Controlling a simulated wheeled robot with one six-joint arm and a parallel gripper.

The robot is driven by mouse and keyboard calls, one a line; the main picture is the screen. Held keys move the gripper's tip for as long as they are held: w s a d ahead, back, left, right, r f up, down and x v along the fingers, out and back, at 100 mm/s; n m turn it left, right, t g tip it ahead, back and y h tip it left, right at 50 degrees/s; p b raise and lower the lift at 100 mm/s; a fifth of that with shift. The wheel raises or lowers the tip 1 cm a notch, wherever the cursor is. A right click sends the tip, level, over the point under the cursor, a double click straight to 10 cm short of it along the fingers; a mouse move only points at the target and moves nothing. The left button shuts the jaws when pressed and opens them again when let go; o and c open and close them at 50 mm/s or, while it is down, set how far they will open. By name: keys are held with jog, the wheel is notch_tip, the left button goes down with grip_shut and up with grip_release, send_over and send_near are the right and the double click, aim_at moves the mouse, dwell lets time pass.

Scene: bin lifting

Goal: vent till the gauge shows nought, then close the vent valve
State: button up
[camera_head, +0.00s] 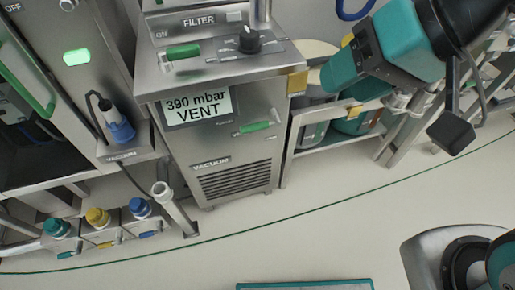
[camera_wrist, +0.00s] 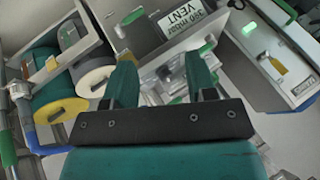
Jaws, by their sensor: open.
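The steel vacuum unit (camera_head: 238,158) stands at the centre of the head view. Its display (camera_head: 196,104) reads 390 mbar and VENT; it also shows in the wrist view (camera_wrist: 185,17). A green handle (camera_head: 255,127) sits on the front, right of the display; its small label is too small to read. Another green handle (camera_head: 183,51) and a black knob (camera_head: 249,40) are on top. I cannot tell which is the vent valve. My gripper (camera_head: 338,74) is right of the unit, apart from the handles. Its teal fingers stand apart and empty in the wrist view (camera_wrist: 162,70).
A shelf (camera_head: 335,112) with teal containers stands right of the unit, behind my gripper.

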jog(key=w+a+f+m+t+y+b, duration=0.1)
jog(key=w+f+m+t+b, duration=0.15)
jog(key=f+b, duration=0.75)
jog(key=w+a+f+m+t+y+b, duration=0.1)
jog(key=w+f+m+t+b, duration=0.2)
jog(key=f+b, duration=0.7)
jog(key=m+t+y+b, duration=0.2)
jog(key=m+t+b, duration=0.2)
jog(key=m+b, duration=0.65)
send_near(257, 128)
jog(key=w+a+n+p, duration=0.1)
jog(key=w+a+p, duration=0.1)
jog(key=p, duration=0.1)
jog(key=w+a+f+n+p, duration=0.1)
jog(key=w+a+p, duration=0.1)
jog(key=w+p, duration=0.1)
jog(key=w+a+n+p, duration=0.1)
jog(key=w+a+p, duration=0.1)
jog(key=w+p, duration=0.1)
jog(key=shift+a+f+g+p, duration=0.2)
jog(key=shift+f+g+p, duration=0.05)
jog(key=shift+p, duration=0.6)
jog(key=shift+w+a+f, duration=0.2)
jog(key=shift+w+f, duration=0.05)
jog(key=shift+w, duration=0.05)
grip_shut()
